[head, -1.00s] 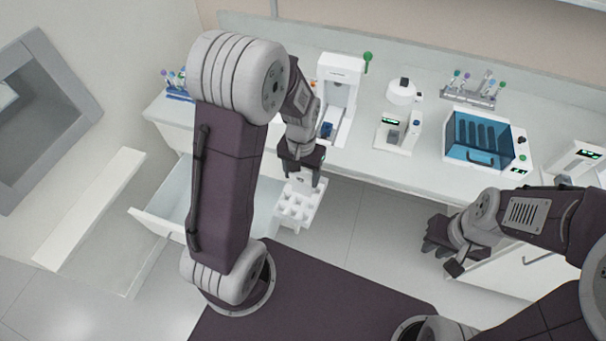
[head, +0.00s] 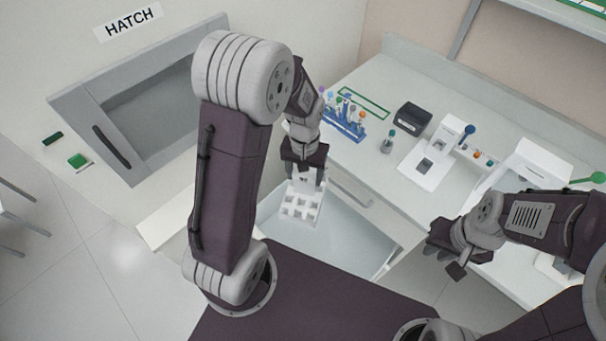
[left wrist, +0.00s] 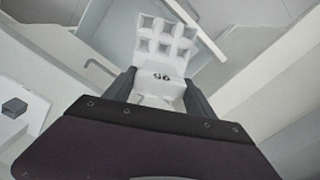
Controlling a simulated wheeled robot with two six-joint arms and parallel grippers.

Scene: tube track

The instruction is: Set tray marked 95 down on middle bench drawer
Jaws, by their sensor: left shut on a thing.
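The white tray (head: 302,203) with square holes hangs from my left gripper (head: 305,176), which is shut on its raised end. In the left wrist view the tray (left wrist: 167,40) shows a dark two-digit mark on its near face, too small to read surely. An open bench drawer (head: 345,240), pale and empty where I see it, lies below and around the tray in the head view. The tray appears held above it; the exact height is unclear. My right gripper (head: 446,259) is empty and looks open, off to the right.
The bench top carries a blue rack of tubes (head: 345,124), a dark box (head: 413,116) and a white device (head: 437,152). A wall hatch (head: 146,110) is at the left. My left arm hides part of the drawer's left side.

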